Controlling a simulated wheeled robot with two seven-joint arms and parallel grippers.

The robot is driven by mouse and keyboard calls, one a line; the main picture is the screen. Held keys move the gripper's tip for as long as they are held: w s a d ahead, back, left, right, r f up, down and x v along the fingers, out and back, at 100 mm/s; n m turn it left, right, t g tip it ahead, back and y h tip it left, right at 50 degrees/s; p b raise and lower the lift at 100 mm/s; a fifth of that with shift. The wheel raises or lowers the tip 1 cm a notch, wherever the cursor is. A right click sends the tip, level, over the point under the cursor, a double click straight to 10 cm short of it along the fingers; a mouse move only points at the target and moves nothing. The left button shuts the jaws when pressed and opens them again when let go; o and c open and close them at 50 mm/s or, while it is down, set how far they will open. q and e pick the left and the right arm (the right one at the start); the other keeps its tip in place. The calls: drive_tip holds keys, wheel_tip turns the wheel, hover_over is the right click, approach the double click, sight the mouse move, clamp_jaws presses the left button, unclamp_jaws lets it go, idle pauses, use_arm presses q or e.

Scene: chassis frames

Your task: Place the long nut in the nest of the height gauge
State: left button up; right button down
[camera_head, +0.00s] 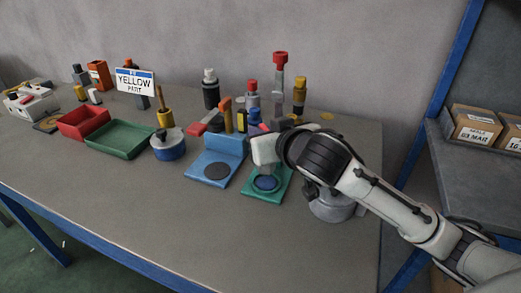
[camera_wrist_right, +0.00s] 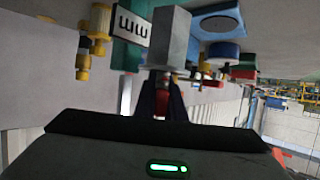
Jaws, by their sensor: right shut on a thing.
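My left gripper is not in view.
A blue fixture (camera_head: 228,146) with a dark disc stands left of the green plate. A blue round pot (camera_head: 168,150), a green tray (camera_head: 118,152) and a red tray (camera_head: 67,128) are farther left. Several upright parts stand behind. The front of the table is clear.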

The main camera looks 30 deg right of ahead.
wheel_tip(320, 180, down, 4)
drive_tip(key=shift+f+b, duration=0.25)
drive_tip(key=shift+b, duration=0.15)
drive_tip(key=c, duration=1.8)
unclamp_jaws()
drive_tip(key=shift+c, duration=0.2)
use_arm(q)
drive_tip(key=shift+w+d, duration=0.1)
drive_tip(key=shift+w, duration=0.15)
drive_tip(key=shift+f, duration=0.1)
use_arm(e)
drive_tip(key=shift+s, duration=0.1)
drive_tip(key=shift+s+r, duration=0.15)
drive_tip(key=shift+s, duration=0.05)
use_arm(q)
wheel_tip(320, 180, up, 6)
drive_tip(key=p, duration=0.7)
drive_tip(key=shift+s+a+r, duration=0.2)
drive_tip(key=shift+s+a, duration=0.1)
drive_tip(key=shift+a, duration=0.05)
use_arm(e)
drive_tip(key=v, duration=1.1)
drive_tip(key=shift+s+r, duration=0.15)
drive_tip(key=shift+s, duration=0.05)
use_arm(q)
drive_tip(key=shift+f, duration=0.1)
